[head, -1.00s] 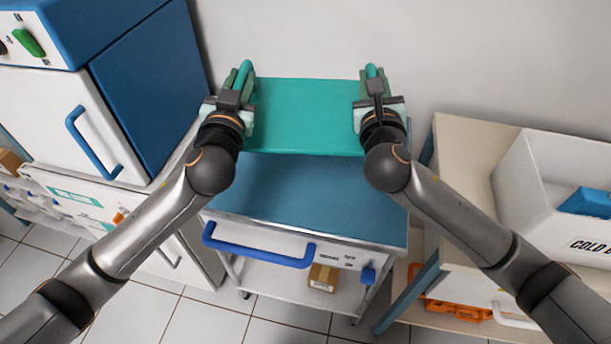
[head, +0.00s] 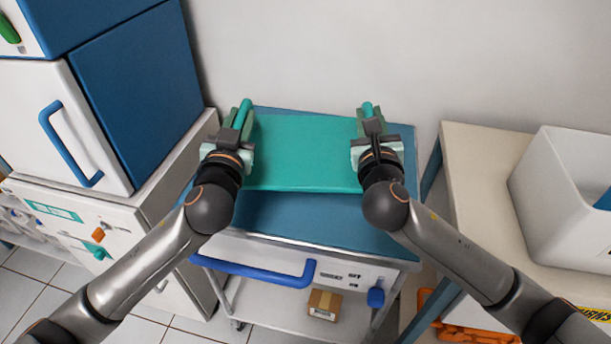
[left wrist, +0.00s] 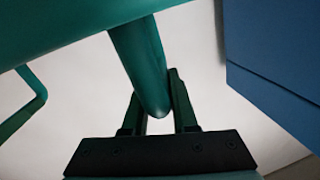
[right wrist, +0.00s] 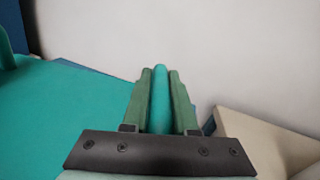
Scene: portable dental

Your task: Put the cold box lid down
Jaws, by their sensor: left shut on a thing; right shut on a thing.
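The cold box lid is a flat teal panel (head: 303,152) with a handle at each end, held level between my grippers over the blue top of a white cart (head: 300,222). My left gripper (head: 240,118) is shut on the lid's left handle, which shows between the fingers in the left wrist view (left wrist: 142,70). My right gripper (head: 370,115) is shut on the right handle, which shows between the fingers in the right wrist view (right wrist: 160,105). I cannot tell whether the lid's underside touches the cart top.
A blue and white cabinet (head: 135,95) stands close on the left. A beige table (head: 475,190) with an open white box (head: 560,200) stands on the right. The wall is right behind the cart. A small carton (head: 323,304) sits on the cart's lower shelf.

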